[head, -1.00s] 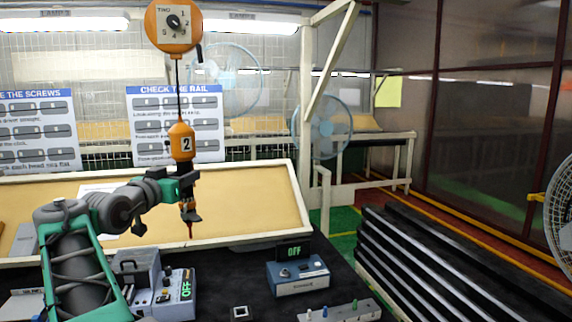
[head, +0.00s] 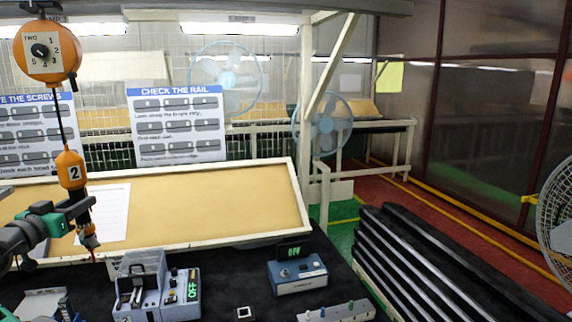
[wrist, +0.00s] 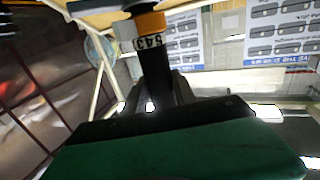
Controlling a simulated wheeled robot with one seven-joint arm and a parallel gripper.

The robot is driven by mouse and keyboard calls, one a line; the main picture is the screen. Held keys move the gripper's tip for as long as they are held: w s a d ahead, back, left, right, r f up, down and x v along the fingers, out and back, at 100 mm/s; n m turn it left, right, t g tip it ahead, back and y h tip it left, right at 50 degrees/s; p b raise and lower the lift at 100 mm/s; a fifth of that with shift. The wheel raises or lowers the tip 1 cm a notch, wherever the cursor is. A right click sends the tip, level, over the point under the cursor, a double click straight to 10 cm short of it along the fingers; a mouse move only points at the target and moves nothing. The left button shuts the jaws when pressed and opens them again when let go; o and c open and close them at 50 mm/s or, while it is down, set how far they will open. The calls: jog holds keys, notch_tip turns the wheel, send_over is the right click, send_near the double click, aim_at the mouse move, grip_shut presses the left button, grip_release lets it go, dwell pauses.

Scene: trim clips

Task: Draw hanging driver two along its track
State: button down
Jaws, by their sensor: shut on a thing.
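Hanging driver two (head: 71,170) is an orange screwdriver marked 2, upright with a slight lean, at the left of the head view. It hangs on a dark cable from a round orange balancer (head: 47,52) with a dial labelled TWO. My gripper (head: 82,208) is shut on the driver's dark lower part, below the orange body. The driver's tip points down above the dark bench. In the wrist view, the driver's dark shaft and orange collar (wrist: 150,22) rise from between my jaws; its lower end is hidden.
Below are a grey-blue device (head: 140,285) with an OFF display, a blue box (head: 298,282) and a pale strip with knobs (head: 338,311). A tilted tan board (head: 210,200) stands behind. Stacked dark rails (head: 430,265) lie at right. The air over the bench's middle is clear.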

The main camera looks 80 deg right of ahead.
jog(key=w+a+f+b, duration=0.2)
jog(key=w+a, duration=0.1)
jog(key=w, duration=0.2)
jog(key=shift+w+a+f+t, duration=0.2)
jog(key=shift+w+f+t, duration=0.1)
jog(key=shift+f, duration=0.1)
dwell(0.4)
dwell(0.4)
jog(key=c, duration=0.9)
grip_release()
jog(key=b+v, duration=0.3)
jog(key=v, duration=0.4)
jog(key=shift+s+a, duration=0.15)
jog(key=shift+a, duration=0.25)
